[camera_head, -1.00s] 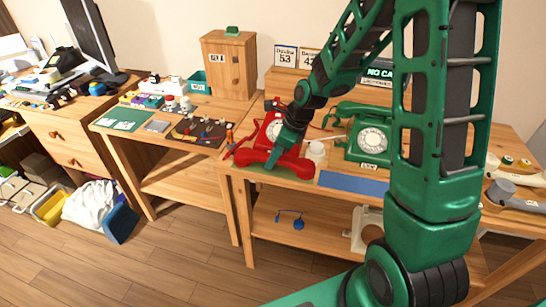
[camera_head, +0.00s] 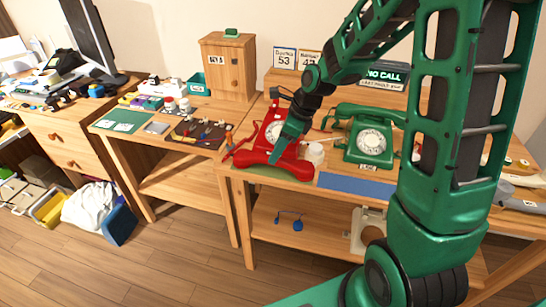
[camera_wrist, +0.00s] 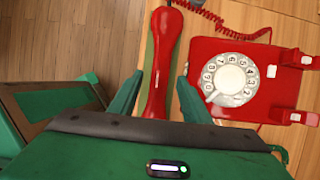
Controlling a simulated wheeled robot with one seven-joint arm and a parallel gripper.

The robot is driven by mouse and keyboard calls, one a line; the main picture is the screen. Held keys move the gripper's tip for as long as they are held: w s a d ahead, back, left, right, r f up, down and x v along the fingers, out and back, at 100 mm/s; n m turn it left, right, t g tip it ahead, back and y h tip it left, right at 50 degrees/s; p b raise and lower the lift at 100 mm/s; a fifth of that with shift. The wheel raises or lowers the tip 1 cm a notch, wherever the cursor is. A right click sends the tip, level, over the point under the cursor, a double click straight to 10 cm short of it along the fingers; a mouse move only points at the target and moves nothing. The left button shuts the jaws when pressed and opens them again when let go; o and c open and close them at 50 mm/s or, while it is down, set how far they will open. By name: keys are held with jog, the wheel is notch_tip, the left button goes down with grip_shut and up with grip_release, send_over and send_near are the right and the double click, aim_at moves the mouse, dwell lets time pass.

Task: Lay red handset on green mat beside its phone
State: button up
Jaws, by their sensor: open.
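The red handset (camera_wrist: 160,62) lies lengthwise on the narrow green mat (camera_wrist: 148,60), beside the red phone (camera_wrist: 262,78) with its white dial. In the head view the handset (camera_head: 262,160) lies in front of the red phone (camera_head: 262,128), along the table's front edge, with a strip of the green mat (camera_head: 272,173) showing. My gripper (camera_wrist: 159,80) is open, with one finger on each side of the handset, and a gap shows on both sides. The handset's near end is hidden behind my gripper body. A red coiled cord (camera_wrist: 205,14) leaves its far end.
A green phone (camera_head: 368,140) stands to the right, with a blue mat (camera_head: 356,185) in front of it. A small white cup (camera_head: 315,153) stands between the phones. A tool board (camera_head: 200,132) lies on the table to the left.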

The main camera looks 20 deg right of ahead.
jog(key=v, duration=0.7)
jog(key=s+d+r+n+g+h, duration=0.1)
jog(key=s+d+n, duration=0.3)
jog(key=s, duration=0.5)
jog(key=s+d+r+n+g+h, duration=0.1)
jog(key=s+d+n, duration=0.4)
jog(key=s+n, duration=0.3)
jog(key=s+d+r+n+h, duration=0.1)
jog(key=s+d+n, duration=0.4)
jog(key=s, duration=0.7)
jog(key=shift+r+n+g, duration=0.3)
jog(key=shift+n+g, duration=0.1)
jog(key=shift+n, duration=0.5)
jog(key=shift+w, duration=0.1)
